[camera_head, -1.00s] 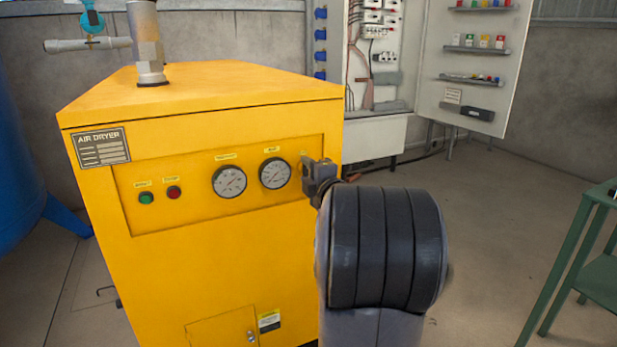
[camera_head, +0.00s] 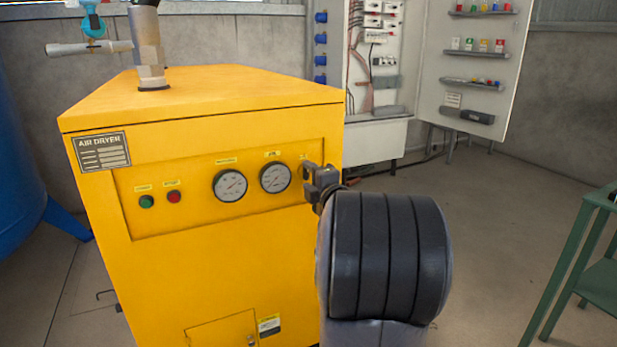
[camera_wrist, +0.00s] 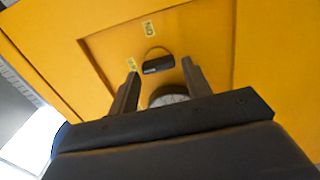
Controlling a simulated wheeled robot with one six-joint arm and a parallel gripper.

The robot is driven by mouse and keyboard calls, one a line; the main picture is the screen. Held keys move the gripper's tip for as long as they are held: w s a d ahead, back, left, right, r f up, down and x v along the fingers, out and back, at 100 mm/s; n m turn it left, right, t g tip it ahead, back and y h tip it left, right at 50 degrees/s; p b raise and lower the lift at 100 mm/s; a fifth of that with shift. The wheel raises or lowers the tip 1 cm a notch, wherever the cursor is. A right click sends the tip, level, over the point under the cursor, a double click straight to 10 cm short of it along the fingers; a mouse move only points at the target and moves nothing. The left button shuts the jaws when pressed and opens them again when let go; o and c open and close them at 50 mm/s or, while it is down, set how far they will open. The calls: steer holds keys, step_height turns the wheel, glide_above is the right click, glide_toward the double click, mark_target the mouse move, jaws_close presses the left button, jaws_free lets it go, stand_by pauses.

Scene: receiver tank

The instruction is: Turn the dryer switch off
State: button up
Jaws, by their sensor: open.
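The yellow air dryer (camera_head: 200,270) stands in front of me, with its recessed front panel facing me. In the wrist view the dryer switch, a black rotary handle (camera_wrist: 158,65), sits on the yellow panel beyond my fingertips, with small yellow labels beside it, one reading "ON". My gripper (camera_wrist: 160,72) is open, with one finger on each side of the handle in the picture. I cannot tell whether they touch it. In the head view my gripper (camera_head: 310,180) is at the right end of the panel, and the switch is mostly hidden behind it.
Two gauges (camera_head: 230,185) and green and red buttons (camera_head: 174,196) are left of my gripper on the panel. A pipe (camera_head: 149,60) rises from the dryer's top. A green table (camera_head: 590,250) stands at the right, with open floor between.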

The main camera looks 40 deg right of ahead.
steer(key=p+v, duration=0.1)
steer(key=v, duration=0.9)
steer(key=shift+p, duration=0.4)
steer(key=shift+w, duration=0.2)
steer(key=b+x, duration=0.2)
steer(key=x, duration=0.7)
steer(key=shift+w, duration=0.25)
steer(key=shift+w+d, duration=0.2)
steer(key=shift+w, duration=0.4)
steer(key=shift+r, duration=0.1)
steer(key=shift+s, duration=0.1)
